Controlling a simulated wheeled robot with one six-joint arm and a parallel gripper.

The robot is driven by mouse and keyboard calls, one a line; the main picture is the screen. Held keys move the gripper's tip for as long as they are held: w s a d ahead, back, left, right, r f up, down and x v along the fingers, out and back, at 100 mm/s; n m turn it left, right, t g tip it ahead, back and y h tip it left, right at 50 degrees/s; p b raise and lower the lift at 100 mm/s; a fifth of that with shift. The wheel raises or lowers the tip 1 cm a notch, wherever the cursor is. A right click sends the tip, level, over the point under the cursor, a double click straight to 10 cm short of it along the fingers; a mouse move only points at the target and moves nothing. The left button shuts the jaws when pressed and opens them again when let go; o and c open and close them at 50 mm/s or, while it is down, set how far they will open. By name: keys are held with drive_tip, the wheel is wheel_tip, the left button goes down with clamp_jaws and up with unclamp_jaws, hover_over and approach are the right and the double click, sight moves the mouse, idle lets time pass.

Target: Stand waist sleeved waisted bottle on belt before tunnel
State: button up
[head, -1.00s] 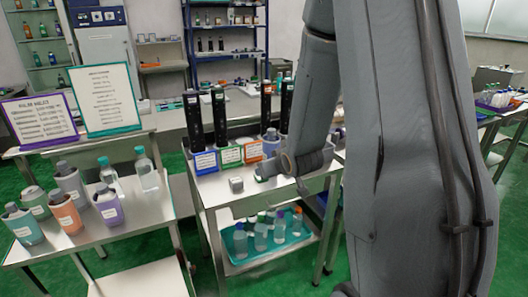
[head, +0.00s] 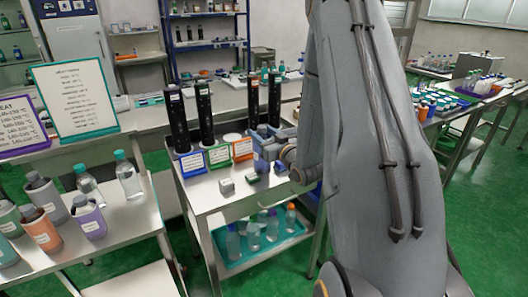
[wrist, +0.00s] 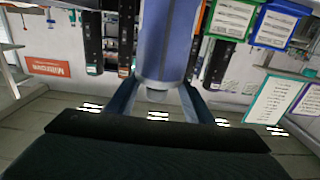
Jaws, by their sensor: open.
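A blue cylindrical body with a pale narrower end (wrist: 158,88), seemingly a sleeved bottle, fills the upper middle of the wrist view. My gripper (wrist: 160,84) has its two fingers apart, one on each side of that end; contact cannot be made out. The wrist picture looks upside down. I cannot make out a belt or tunnel.
A teal tray (head: 228,262) of bottles is below. Sleeved bottles (head: 88,220) and clear bottles (head: 128,178) stand on the left table.

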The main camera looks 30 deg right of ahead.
drive_tip(key=shift+w+p, duration=0.95)
drive_tip(key=shift+w, duration=1.4)
clamp_jaws()
